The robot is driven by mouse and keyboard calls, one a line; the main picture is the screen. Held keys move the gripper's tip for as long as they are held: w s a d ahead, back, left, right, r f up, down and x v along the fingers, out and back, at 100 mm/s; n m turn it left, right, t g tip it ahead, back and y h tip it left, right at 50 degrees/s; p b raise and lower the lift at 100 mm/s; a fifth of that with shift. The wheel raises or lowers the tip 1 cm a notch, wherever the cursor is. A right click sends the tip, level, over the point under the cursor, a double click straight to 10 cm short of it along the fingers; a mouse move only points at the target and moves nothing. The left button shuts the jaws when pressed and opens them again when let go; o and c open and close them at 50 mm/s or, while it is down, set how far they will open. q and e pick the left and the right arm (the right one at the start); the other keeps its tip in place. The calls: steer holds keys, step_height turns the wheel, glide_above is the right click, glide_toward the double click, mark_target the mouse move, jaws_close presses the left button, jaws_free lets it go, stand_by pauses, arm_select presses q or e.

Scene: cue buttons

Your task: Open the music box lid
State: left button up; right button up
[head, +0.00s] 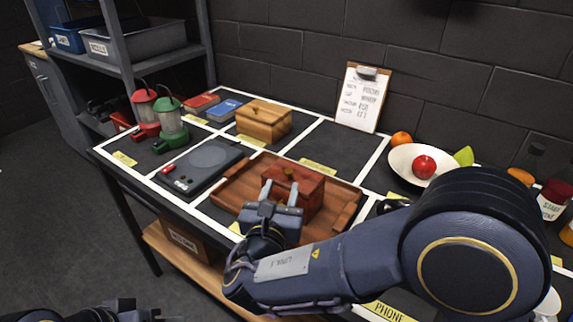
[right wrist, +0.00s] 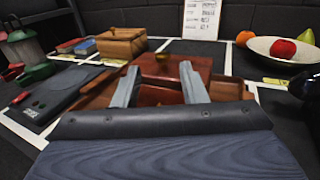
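The music box appears to be the reddish-brown wooden box (head: 310,188) with a small gold knob (head: 289,172) on top. Its lid looks closed. It sits on a wooden tray (head: 232,190) near the table's front, and it also shows in the right wrist view (right wrist: 175,66). My right gripper (head: 281,198) is at the front of the box, fingers apart with nothing held. In the right wrist view its fingers (right wrist: 158,84) frame the box front; contact cannot be told. My left gripper (head: 135,311) is partly visible at the bottom left, away from the table.
A lighter wooden box (head: 264,120) stands behind. A dark flat device (head: 202,165) and red and green lanterns (head: 170,118) are left. A fruit bowl (head: 405,160) is right, and a clipboard (head: 361,97) leans on the wall. The table section behind the tray is clear.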

mark_target(288, 174)
steer(key=w, duration=0.2)
steer(key=w+d, duration=0.1)
steer(key=w, duration=0.4)
steer(key=shift+d, duration=0.3)
steer(key=shift+c, duration=0.2)
jaws_close()
